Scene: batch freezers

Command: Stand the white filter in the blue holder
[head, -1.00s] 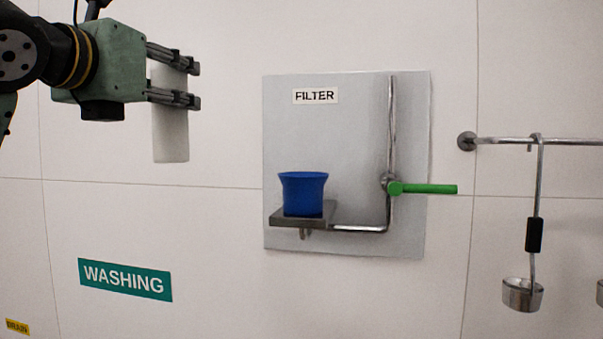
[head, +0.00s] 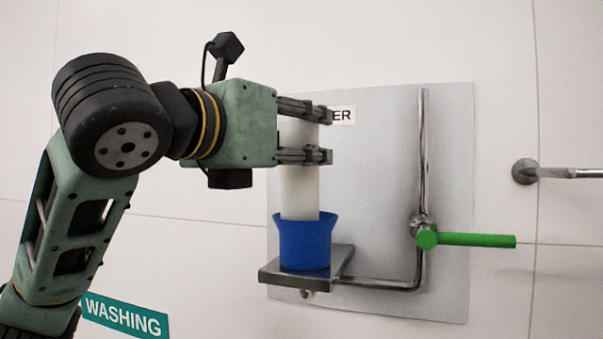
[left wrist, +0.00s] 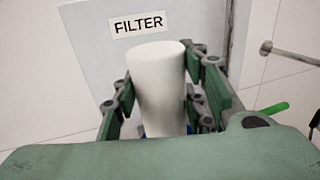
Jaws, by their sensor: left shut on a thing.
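The white filter (head: 300,188) is an upright pale cylinder held by my left gripper (head: 304,137). The gripper is shut around its upper part, with the fingers coming in from the left. The blue holder (head: 305,245) is a flared cup on a grey shelf. In the head view the filter's lower end overlaps the holder's rim; whether it is inside the cup or in front of or behind it is hard to tell. In the left wrist view the filter (left wrist: 160,85) stands between the fingers, with a little blue of the holder (left wrist: 153,131) showing below. My right gripper is not in view.
The grey shelf (head: 345,256) is on a metal pipe on a grey wall panel (head: 380,150). A green lever (head: 478,240) sticks out to the right of the pipe. A rail (head: 570,172) is on the wall at far right. The "WASHING" sign (head: 125,316) is at lower left.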

